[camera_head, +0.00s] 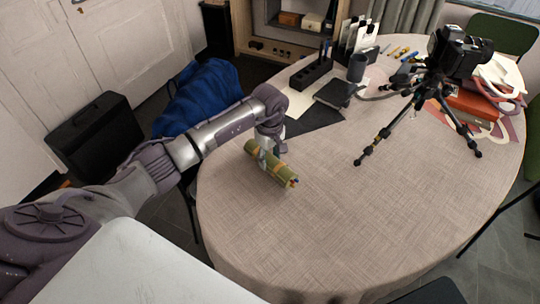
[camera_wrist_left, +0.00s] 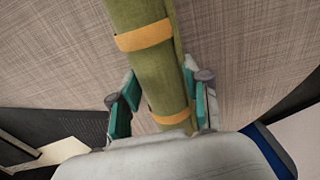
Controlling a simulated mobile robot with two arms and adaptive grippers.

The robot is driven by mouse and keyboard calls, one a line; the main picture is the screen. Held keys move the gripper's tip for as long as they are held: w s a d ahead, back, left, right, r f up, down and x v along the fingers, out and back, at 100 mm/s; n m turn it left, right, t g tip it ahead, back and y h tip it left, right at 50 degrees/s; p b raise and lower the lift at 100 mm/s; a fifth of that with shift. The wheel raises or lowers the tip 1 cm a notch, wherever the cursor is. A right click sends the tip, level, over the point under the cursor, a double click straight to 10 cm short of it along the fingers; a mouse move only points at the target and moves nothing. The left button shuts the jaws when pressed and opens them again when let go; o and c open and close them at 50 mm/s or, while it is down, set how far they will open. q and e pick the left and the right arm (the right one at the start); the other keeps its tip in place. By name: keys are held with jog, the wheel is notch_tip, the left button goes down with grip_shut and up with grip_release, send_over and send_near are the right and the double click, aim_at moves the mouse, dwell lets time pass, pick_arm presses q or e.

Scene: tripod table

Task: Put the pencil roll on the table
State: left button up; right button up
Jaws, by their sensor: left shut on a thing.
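The pencil roll (camera_head: 277,169) is a green rolled bundle with orange straps. It is over the left part of the round table (camera_head: 330,210), close to its surface; I cannot tell whether it touches. My left gripper (camera_head: 262,157) is shut on the pencil roll near its far end. In the left wrist view the roll (camera_wrist_left: 152,60) runs between the two teal finger pads of the left gripper (camera_wrist_left: 160,112), and its upper end leaves the picture. The right gripper is not in view.
A camera on a black tripod (camera_head: 430,90) stands at the table's right. A black organizer (camera_head: 311,73), a dark cup (camera_head: 357,67) and a red box (camera_head: 474,103) are at the back. A blue bag (camera_head: 200,95) is beside the table. The front of the table is clear.

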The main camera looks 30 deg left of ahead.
aim_at(270, 157)
pick_arm(q)
jog(key=shift+f+b, duration=0.2)
jog(key=shift+b, duration=0.1)
jog(key=o, duration=1.2)
jog(key=shift+r, duration=0.1)
jog(key=shift+o, duration=0.2)
jog(key=shift+r, duration=0.15)
notch_tip(270, 157, up, 12)
jog(key=b, duration=0.1)
